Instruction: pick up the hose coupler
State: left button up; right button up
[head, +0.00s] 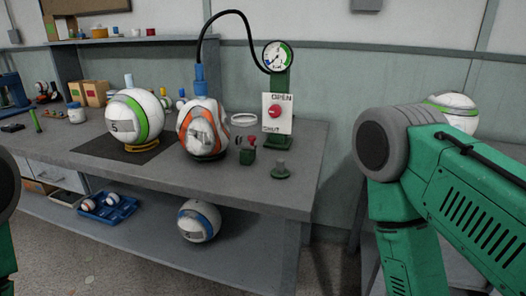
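The hose coupler (200,74) is a blue cylinder at the end of a black hose (226,13). It stands upright at the top of a white and orange ball (203,130) on the grey workbench. A darker blue part sits just below it, and I cannot tell where one ends and the other begins. The hose arches over to a round gauge on a green post. My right arm fills the right side of the view, and its gripper is not in view. Only a sliver of my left arm shows at the left edge, and its gripper is not in view.
A white and green ball (135,116) rests on a yellow ring to the left. The gauge (277,56) stands above a panel (277,113) with a red knob, marked OPEN. The bench's front edge (150,182) is fairly clear.

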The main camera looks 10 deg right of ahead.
aim_at(199, 84)
jog(key=i+j+z, duration=0.1)
jog(key=i+j, duration=0.25)
jog(key=i+j+z, duration=0.1)
jog(key=i+j, duration=0.2)
jog(key=j, duration=0.2)
jog(key=i+j+z, duration=0.15)
jog(key=i+j, duration=0.15)
jog(key=j, duration=0.15)
